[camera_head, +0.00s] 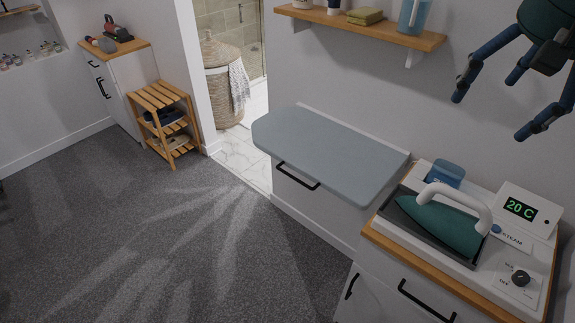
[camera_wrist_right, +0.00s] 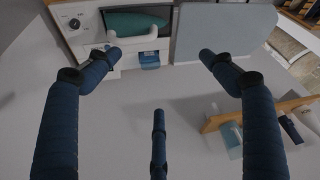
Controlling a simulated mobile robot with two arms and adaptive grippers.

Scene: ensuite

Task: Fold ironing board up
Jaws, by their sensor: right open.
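The ironing board (camera_head: 330,150) is a grey-blue flat panel with a rounded left end. It lies level, sticking out from the wall, above a white front with a black bar handle (camera_head: 298,177). The board also shows at the top right of the right wrist view (camera_wrist_right: 225,32). My right gripper (camera_head: 510,95) is at the upper right of the head view, open and empty, well apart from the board. In the right wrist view (camera_wrist_right: 158,90) its blue fingers are spread. My left gripper is in neither view.
A white cabinet right of the board carries a teal iron (camera_head: 440,222) on a station with a 20 C display (camera_head: 520,208). A wooden wall shelf (camera_head: 360,24) with a jug and bottles hangs above the board. Open carpet (camera_head: 150,230) lies at left.

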